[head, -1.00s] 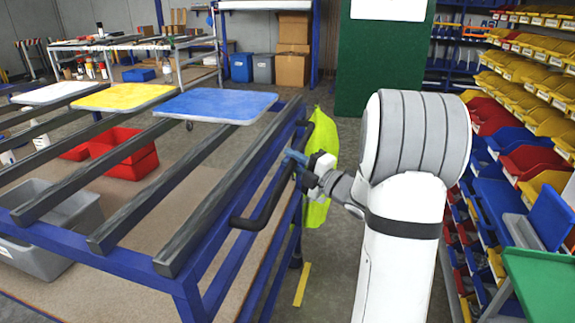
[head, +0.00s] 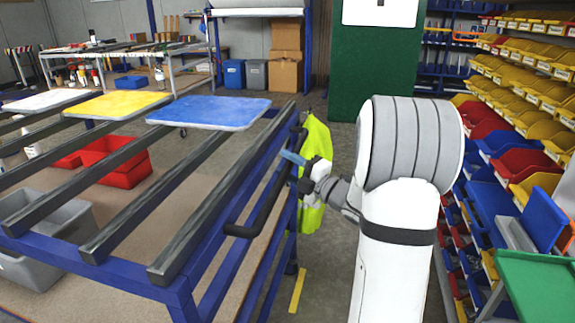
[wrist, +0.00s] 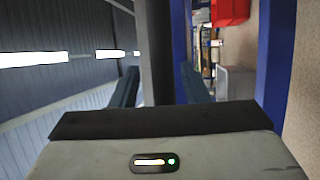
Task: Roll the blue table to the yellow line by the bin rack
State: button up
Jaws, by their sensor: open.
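The blue table (head: 172,290) is a blue steel frame with grey rails on top, filling the left of the head view. A black handle (head: 265,203) runs along its right side. My gripper (head: 292,158) is open at the upper part of this handle. In the wrist view the open fingers (wrist: 158,86) stand either side of a dark upright bar (wrist: 157,50); contact cannot be told. The yellow line (head: 298,290) is a short strip on the floor, right of the table. The bin rack (head: 530,80) with yellow, red and blue bins stands on the right.
Blue (head: 210,112), yellow (head: 118,104) and white (head: 45,100) signs lie on the rails. A lime vest (head: 316,150) hangs behind my gripper. Red (head: 115,165) and grey bins (head: 45,235) are under the rails. A green panel (head: 375,60) stands behind my arm.

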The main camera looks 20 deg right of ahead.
jog(key=v, duration=0.7)
jog(key=shift+s, duration=0.2)
jog(key=shift+d, duration=0.1)
